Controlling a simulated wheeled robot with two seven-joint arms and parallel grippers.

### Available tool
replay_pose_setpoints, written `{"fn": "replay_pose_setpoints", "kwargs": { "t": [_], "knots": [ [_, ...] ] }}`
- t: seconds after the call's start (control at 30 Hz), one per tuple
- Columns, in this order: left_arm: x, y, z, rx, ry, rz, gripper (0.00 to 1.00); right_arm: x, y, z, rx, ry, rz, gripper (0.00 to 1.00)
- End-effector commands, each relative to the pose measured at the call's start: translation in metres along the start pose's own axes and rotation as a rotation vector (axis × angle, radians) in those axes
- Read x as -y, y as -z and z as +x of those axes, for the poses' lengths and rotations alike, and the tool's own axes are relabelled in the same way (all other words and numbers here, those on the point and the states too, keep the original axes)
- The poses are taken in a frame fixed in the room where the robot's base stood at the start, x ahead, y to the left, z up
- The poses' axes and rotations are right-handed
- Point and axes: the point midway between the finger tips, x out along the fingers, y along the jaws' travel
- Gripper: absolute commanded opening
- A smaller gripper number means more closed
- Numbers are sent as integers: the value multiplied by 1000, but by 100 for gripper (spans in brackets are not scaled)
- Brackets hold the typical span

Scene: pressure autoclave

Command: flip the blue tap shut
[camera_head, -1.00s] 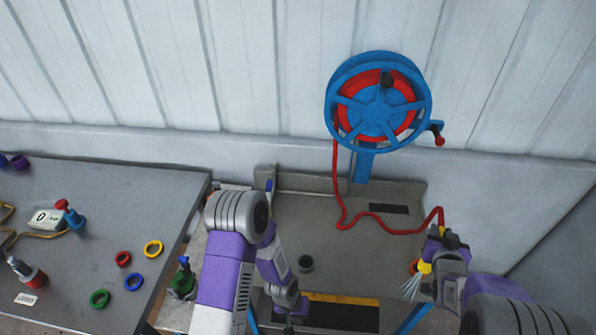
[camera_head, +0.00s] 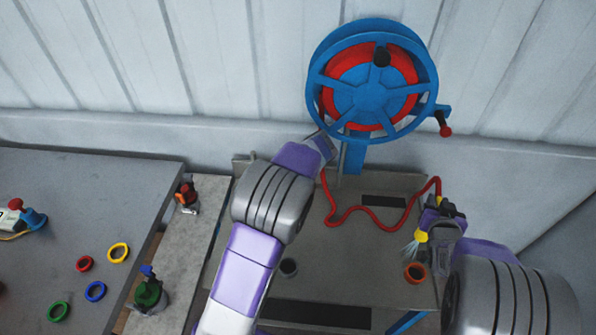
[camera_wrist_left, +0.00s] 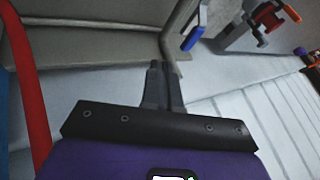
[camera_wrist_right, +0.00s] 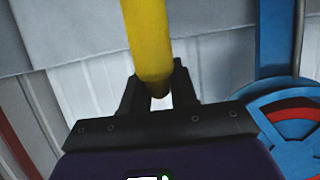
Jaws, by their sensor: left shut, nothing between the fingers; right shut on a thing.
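The blue tap's handle (camera_wrist_left: 193,37) shows in the left wrist view, beside a grey pipe and just right of my left gripper's fingertips, apart from them. In the head view my left arm hides it. My left gripper (camera_wrist_left: 160,75) is shut and empty; its fingers cannot be made out in the head view, where the arm reaches the reel's lower left side. My right gripper (camera_head: 430,232) is shut on a yellow nozzle (camera_head: 421,237), also seen in the right wrist view (camera_wrist_right: 148,40). A pale spray spreads from the nozzle. A red hose (camera_head: 365,210) runs from near it to the reel.
The blue hose reel (camera_head: 370,85) stands by the wall above a grey basin (camera_head: 345,265). An orange cup (camera_head: 415,273) sits in the basin. The table at left (camera_head: 110,200) holds several coloured rings. A red-handled fitting (camera_head: 187,195) stands on a ledge.

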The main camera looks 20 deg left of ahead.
Motion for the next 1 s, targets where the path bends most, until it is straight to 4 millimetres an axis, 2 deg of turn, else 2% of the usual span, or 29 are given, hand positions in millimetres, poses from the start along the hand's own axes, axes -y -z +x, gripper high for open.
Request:
{"fn": "replay_pose_setpoints", "kwargs": {
  "t": [0.3,0.47,0.57,0.93,1.0],
  "knots": [
    [1,1,-1,-2,3,-2,0,0,1,0,-2,0,0,0],
    [1,0,8,1,5,-2,0,0,0,0,-2,0,0,0],
    [1,0,23,1,5,-1,0,0,-2,1,-2,0,0,0],
    [1,0,101,1,4,0,0,0,-8,3,-2,0,0,0],
    [12,1,106,1,3,-4,0,0,-7,3,-2,0,0,0]
  ]
}}
